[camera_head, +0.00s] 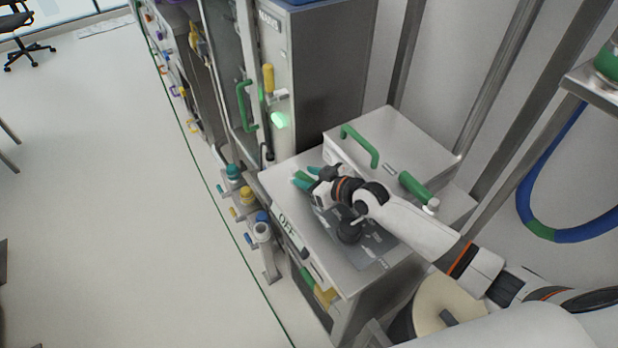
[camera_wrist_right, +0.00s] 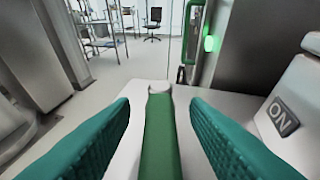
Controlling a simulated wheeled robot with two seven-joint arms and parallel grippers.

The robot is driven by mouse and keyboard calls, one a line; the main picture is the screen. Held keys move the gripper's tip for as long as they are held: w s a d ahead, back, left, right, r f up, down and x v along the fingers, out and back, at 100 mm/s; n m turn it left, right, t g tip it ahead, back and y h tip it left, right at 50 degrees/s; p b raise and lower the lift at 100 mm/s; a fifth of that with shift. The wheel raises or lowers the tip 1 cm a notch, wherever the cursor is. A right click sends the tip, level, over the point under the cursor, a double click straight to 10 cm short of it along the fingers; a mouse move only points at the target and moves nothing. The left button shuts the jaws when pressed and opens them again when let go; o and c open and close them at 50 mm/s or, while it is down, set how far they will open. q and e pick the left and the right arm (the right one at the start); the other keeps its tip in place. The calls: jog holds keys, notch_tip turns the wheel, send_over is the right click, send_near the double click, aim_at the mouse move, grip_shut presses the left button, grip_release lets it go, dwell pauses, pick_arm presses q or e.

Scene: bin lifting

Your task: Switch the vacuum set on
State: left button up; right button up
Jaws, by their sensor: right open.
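The vacuum set shows in the head view as a metal cabinet top (camera_head: 274,180) with an OFF label (camera_head: 287,225) on its front edge. My right gripper (camera_head: 308,176) is over the far left part of this top, with teal fingers apart. In the right wrist view a green lever (camera_wrist_right: 160,140) with a pale end lies between the two open fingers (camera_wrist_right: 160,105), with visible gaps on both sides. An ON label (camera_wrist_right: 283,117) is on a pale block to the right. The arm hides part of the top in the head view. My left gripper is out of view.
A raised metal box (camera_head: 400,140) with a green handle (camera_head: 360,146) stands behind my gripper. A second green lever (camera_head: 415,187) is at its near side. A tall cabinet (camera_head: 325,70) with a green light (camera_head: 281,120) stands behind. Open floor (camera_head: 110,190) is at the left.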

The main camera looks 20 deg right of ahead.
aim_at(309, 179)
notch_tip(309, 179, up, 10)
jog(key=shift+f+b, duration=0.25)
jog(key=shift+b, duration=0.05)
